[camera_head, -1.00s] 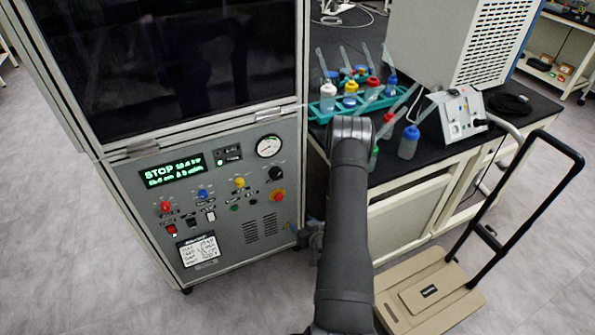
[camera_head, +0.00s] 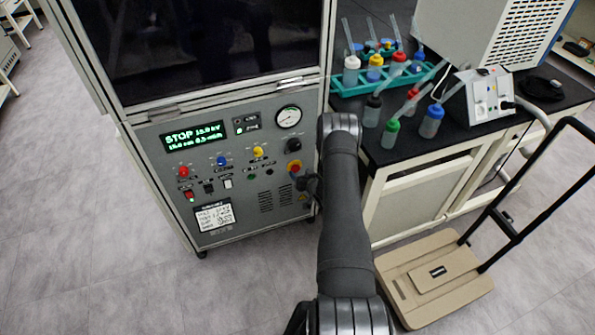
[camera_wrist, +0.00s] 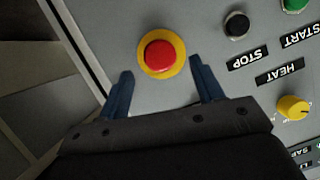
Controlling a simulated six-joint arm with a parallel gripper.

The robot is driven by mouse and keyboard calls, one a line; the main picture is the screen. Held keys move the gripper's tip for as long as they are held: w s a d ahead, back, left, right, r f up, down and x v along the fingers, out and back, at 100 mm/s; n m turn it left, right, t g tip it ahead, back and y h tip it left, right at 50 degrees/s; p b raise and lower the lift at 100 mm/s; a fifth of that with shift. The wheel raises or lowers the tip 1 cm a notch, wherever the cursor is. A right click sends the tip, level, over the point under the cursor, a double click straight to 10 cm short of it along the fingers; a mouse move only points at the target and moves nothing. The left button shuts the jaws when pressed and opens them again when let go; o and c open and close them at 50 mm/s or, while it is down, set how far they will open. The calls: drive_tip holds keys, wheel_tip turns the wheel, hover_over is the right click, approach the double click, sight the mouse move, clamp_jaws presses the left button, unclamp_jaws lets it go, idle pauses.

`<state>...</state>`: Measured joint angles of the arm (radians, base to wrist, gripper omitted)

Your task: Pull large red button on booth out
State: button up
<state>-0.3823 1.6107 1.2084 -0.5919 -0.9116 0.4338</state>
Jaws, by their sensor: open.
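The large red button (camera_wrist: 160,56) sits on a yellow ring on the grey booth panel in the wrist view. In the head view the button (camera_head: 294,167) is at the panel's right side, below a black knob. My gripper (camera_wrist: 160,78) is open, with one blue finger to the lower left of the button and one to the lower right. The fingertips look a little short of the button's sides, and I cannot tell their depth from the panel. In the head view my gripper (camera_head: 308,184) is small and dark beside the button, partly hidden by my arm.
The booth panel (camera_head: 150,150) also has a STOP display, a gauge and smaller knobs. A black-topped bench (camera_head: 420,150) with bottles stands close to the right of my arm. A beige cart (camera_head: 400,262) stands on the floor at the lower right.

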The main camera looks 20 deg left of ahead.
sight(296, 169)
drive_tip(key=shift+x, duration=2)
